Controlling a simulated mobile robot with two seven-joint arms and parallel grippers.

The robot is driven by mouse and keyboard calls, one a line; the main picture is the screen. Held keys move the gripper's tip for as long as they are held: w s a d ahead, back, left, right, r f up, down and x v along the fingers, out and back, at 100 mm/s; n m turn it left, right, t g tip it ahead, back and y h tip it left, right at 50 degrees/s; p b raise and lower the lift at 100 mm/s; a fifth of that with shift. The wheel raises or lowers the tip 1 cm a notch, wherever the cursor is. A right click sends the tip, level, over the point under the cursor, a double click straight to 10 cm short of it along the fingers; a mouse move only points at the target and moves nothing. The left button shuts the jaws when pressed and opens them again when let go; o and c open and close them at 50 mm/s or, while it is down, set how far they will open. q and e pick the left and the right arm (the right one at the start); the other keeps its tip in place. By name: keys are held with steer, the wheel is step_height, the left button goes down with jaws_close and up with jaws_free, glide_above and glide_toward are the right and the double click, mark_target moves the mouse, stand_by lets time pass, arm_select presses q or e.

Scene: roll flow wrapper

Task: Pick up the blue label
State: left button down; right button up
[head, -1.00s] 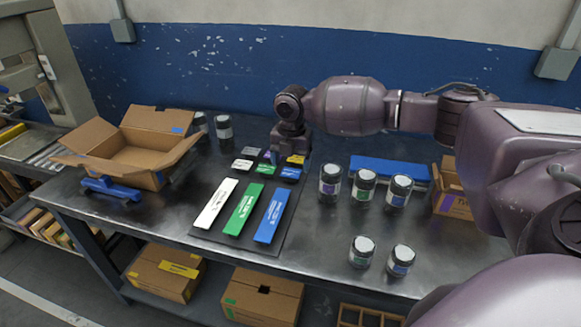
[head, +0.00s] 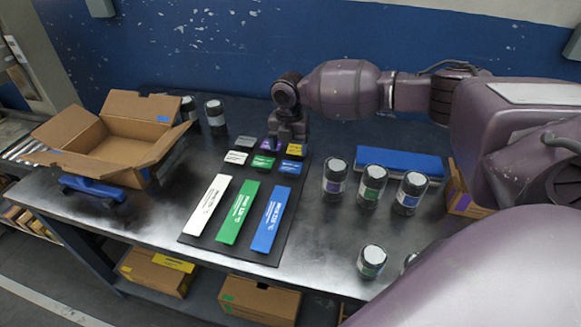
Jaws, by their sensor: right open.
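The small blue label (head: 291,167) lies flat on the dark mat (head: 233,248), at the front right of a group of small labels. A larger blue strip (head: 272,220) lies in front of it, beside a green strip (head: 238,212) and a white strip (head: 208,205). My right gripper (head: 286,142) points down just behind the blue label, over the purple and yellow labels. It is open and appears empty; its fingertips are small and partly hard to make out. My left gripper is not in view.
Small grey, white, green, purple (head: 271,145) and yellow (head: 293,150) labels surround the blue one. Several dark jars (head: 335,178) stand to the right, in front of a blue flat block (head: 398,163). An open cardboard box (head: 112,137) stands at the left.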

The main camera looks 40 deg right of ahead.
mark_target(291, 166)
steer(key=shift+w+d+f+b, duration=0.1)
steer(key=shift+d+f+b, duration=0.1)
steer(key=shift+f, duration=1.4)
steer(key=shift+d+f+b, duration=0.1)
steer(key=shift+d+f, duration=0.05)
steer(key=shift+f, duration=1.45)
steer(key=shift+f, duration=0.25)
steer(key=shift+c, duration=0.3)
steer(key=c, duration=0.6)
